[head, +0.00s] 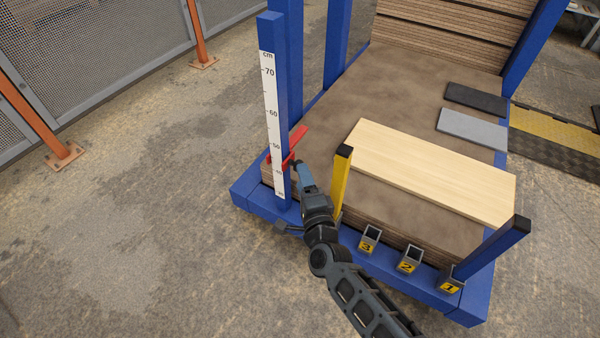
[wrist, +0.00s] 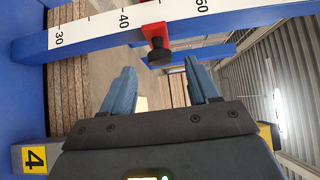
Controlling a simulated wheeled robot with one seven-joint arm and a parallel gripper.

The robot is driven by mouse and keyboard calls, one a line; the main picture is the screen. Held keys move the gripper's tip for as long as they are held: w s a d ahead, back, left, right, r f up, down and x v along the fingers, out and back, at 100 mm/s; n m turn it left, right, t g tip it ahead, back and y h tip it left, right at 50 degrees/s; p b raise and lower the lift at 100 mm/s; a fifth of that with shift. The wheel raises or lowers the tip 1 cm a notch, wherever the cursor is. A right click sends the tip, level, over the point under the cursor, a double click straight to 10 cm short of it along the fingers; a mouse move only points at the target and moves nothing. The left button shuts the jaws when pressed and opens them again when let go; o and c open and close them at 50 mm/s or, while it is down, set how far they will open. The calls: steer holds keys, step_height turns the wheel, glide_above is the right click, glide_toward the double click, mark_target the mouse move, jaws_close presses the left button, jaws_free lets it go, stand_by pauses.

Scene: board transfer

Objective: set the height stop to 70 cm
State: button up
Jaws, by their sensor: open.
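The height stop is a red piece (head: 298,138) on the blue post at the left corner of the blue frame. The white scale (head: 268,95) on this post is marked in cm, with 70 near its top. In the wrist view the red stop (wrist: 154,32) sits between the 40 and 50 marks, nearer 40, and a black knob (wrist: 159,53) sticks out from it towards me. My gripper (head: 303,171) is at the stop's height, just right of the post. In the wrist view my gripper (wrist: 159,78) is open and empty, with the knob ahead between its fingers, apparently apart from them.
A pale wooden board (head: 435,170) lies on the brown stack inside the frame. A yellow post (head: 341,178) stands close right of my gripper. Numbered sockets (head: 409,260) line the front edge. Light and dark grey slabs (head: 472,127) lie at the right. Floor left of the frame is clear.

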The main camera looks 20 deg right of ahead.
steer(key=shift+w+d+b, duration=0.2)
steer(key=shift+w, duration=0.8)
steer(key=shift+w+d+b, duration=0.15)
steer(key=shift+w+b, duration=0.05)
steer(key=shift+w, duration=0.75)
steer(key=shift+c, duration=0.2)
jaws_close()
